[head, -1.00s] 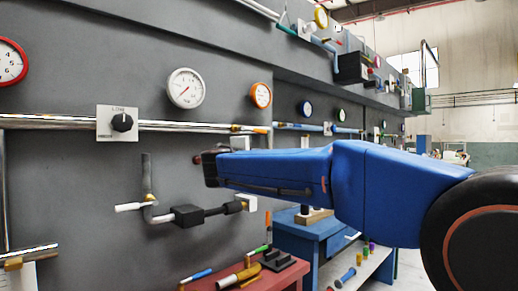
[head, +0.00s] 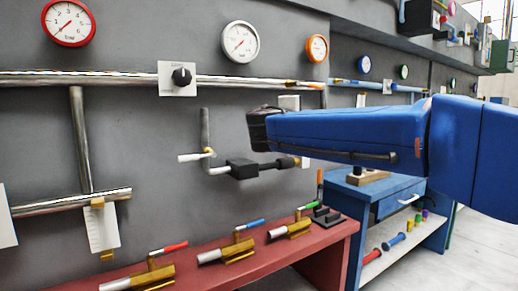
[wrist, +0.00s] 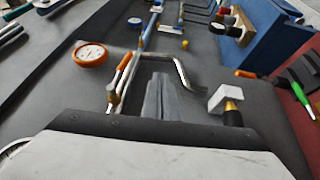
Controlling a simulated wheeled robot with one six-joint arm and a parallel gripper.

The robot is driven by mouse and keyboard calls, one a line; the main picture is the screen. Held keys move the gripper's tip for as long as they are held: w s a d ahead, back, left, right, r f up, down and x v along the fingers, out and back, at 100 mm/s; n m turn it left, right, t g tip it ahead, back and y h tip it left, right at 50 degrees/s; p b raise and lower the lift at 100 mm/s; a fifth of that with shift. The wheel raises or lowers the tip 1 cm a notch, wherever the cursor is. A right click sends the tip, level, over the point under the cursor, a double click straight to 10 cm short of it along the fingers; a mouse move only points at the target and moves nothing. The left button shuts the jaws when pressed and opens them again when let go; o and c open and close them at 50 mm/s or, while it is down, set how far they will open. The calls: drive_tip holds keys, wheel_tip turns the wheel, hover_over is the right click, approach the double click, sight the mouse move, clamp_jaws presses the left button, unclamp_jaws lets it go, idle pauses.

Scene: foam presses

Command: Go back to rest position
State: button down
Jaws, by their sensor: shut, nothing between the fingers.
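My gripper (wrist: 165,88) shows in the wrist view as a narrow grey pair of fingers in front of the pale housing. It looks shut and holds nothing. In the head view my blue arm reaches in from the right across the grey wall panel, and its dark end hides part of the wall behind it. The fingers cannot be made out in the head view.
The panel carries a white gauge (head: 240,41), an orange gauge (head: 317,48), a red gauge (head: 69,23), a black knob (head: 182,77) and pipes. A red bench (head: 328,237) with several levers and a blue cabinet (head: 362,197) stand below. Open floor (head: 482,250) lies at right.

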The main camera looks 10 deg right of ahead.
drive_tip(key=s+d+f+m+g+y, duration=0.2)
drive_tip(key=s+d+f+g+y, duration=0.1)
drive_tip(key=s+f, duration=0.75)
drive_tip(key=s+d+f+m+g+y, duration=0.3)
drive_tip(key=s+f, duration=0.5)
drive_tip(key=f, duration=0.6)
drive_tip(key=s+a+f+m+g+y, duration=0.2)
drive_tip(key=s+a+f+y, duration=0.25)
drive_tip(key=s+f, duration=0.5)
drive_tip(key=s+a+f+m+g+y, duration=0.1)
drive_tip(key=s+a+f+m+y, duration=0.2)
drive_tip(key=s+a+f, duration=0.45)
drive_tip(key=w+d+r+n+t+h, duration=0.2)
drive_tip(key=w+d+r+n+t, duration=0.35)
drive_tip(key=w+r, duration=0.5)
drive_tip(key=w+d+r+n+t+h, duration=0.2)
drive_tip(key=w+d+r+n+t, duration=0.35)
drive_tip(key=w, duration=0.85)
drive_tip(key=w+d+r+n+t+y, duration=0.1)
drive_tip(key=w+r+n+t+y, duration=0.1)
drive_tip(key=w+r+n, duration=0.4)
drive_tip(key=w+d+r+n+t+y, duration=0.1)
drive_tip(key=w+r+n+t+y, duration=0.2)
drive_tip(key=r+n, duration=0.9)
drive_tip(key=w+d+r+n+t+y, duration=0.1)
drive_tip(key=w+r+n+t+y, duration=0.2)
drive_tip(key=w+r+n, duration=0.6)
drive_tip(key=shift+w+d+r+y, duration=0.3)
drive_tip(key=shift+r+y, duration=0.65)
drive_tip(key=shift+r, duration=1.2)
